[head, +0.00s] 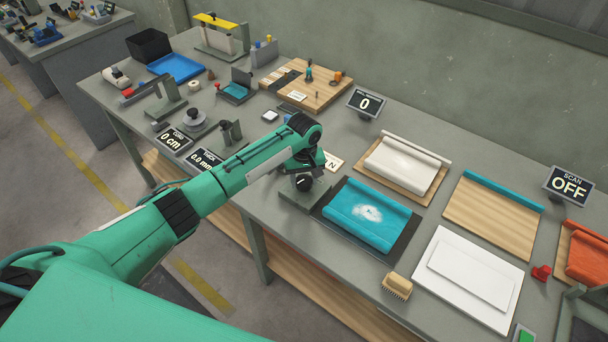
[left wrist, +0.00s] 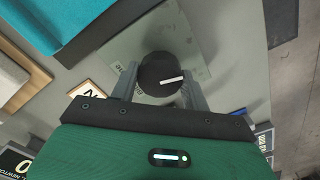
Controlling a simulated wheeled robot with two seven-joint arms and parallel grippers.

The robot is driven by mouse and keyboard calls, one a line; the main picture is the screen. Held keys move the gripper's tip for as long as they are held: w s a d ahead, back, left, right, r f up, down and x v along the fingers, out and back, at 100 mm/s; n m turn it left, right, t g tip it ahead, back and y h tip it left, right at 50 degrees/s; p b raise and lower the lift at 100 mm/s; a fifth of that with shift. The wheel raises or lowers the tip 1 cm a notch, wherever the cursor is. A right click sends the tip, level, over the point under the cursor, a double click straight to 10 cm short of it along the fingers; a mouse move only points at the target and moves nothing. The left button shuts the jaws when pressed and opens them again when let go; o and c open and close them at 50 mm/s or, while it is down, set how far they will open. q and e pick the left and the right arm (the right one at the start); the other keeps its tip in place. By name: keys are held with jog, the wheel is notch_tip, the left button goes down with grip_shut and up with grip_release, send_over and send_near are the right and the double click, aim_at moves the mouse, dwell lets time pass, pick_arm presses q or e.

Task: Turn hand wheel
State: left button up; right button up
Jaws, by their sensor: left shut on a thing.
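The hand wheel (left wrist: 160,73) is a dark round knob with a white pointer line, on a grey plate (left wrist: 205,35). In the left wrist view my left gripper (left wrist: 160,90) has one finger on each side of the knob and is shut on it. The white line points to the right and slightly up in that view. In the head view my left gripper (head: 301,180) is at the knob, beside the blue cloth roll, and the arm covers part of the plate. My right gripper is not in view.
A blue sheet with a white patch (head: 367,213) lies on a dark mat right of the knob. A brush (head: 397,286) lies near the table's front edge. A board with a white roll (head: 405,166) is behind. A display (head: 366,103) reads 0; another (head: 569,186) reads SCAN OFF.

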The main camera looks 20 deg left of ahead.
pick_arm(q)
jog(key=m+p, duration=0.2)
jog(key=m, duration=0.2)
jog(key=shift+r+m+p, duration=0.15)
jog(key=shift+m+p, duration=0.15)
jog(key=shift+p, duration=0.1)
jog(key=m+p, duration=0.1)
jog(key=m, duration=0.4)
jog(key=shift+p, duration=0.4)
jog(key=m, duration=0.5)
jog(key=shift+p, duration=0.3)
jog(key=m, duration=0.4)
jog(key=shift+m, duration=0.4)
jog(key=o, duration=1)
